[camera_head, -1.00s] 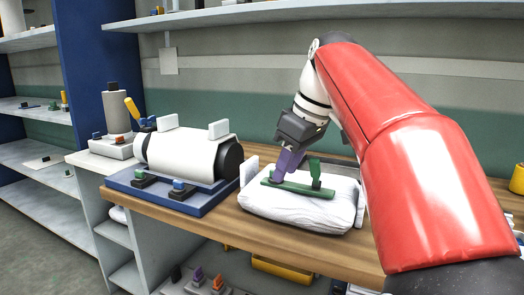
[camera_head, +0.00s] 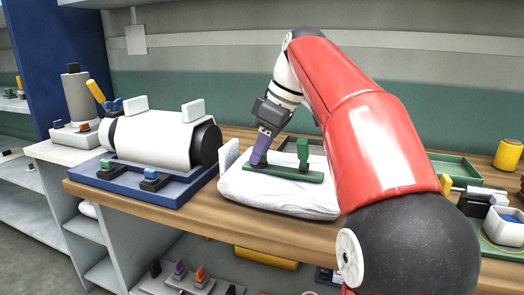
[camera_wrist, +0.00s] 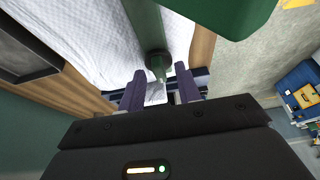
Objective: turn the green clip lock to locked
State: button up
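The green clip lies across the top of a white bag (camera_head: 235,192). It has a long flat green bar (camera_head: 290,173) and an upright green piece (camera_head: 303,149) near its right end. In the wrist view the bar (camera_wrist: 149,25) runs down towards my fingers, and a large green part (camera_wrist: 215,12) is close at the top. My gripper (camera_head: 258,158) has purple fingers and is at the bar's left end. In the wrist view my gripper (camera_wrist: 161,88) is open, with the bar's narrow tip (camera_wrist: 158,68) between the fingers. Contact cannot be told.
A white cylinder machine (camera_head: 150,138) on a blue base (camera_head: 125,183) stands to the left on the wooden bench (camera_head: 200,210). A green tray (camera_head: 455,167), a yellow cylinder (camera_head: 508,155) and a white cup (camera_head: 503,224) are at the right. A shelf with small clips is below.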

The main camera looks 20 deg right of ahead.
jog(key=shift+c, duration=0.3)
grip_shut()
jog(key=shift+m, duration=0.3)
jog(key=m, duration=0.1)
jog(key=m+h+p, duration=0.1)
jog(key=m, duration=0.1)
jog(key=shift+s+a+m+t, duration=0.1)
jog(key=shift+a+m+t, duration=0.05)
jog(key=shift+m+t, duration=0.2)
jog(key=m+t+h+p, duration=0.1)
jog(key=m+h, duration=0.1)
jog(key=m, duration=0.2)
jog(key=shift+a+m+p, duration=0.1)
jog(key=shift+m+p, duration=0.15)
jog(key=shift+p, duration=0.1)
jog(key=m+h+p, duration=0.1)
jog(key=m, duration=0.3)
jog(key=shift+a+h+p, duration=0.15)
jog(key=shift+h+p, duration=0.15)
jog(key=shift+h, duration=0.1)
jog(key=shift+m+g+h, duration=0.45)
jog(key=shift+m+h, duration=0.35)
jog(key=shift+m, duration=1.7)
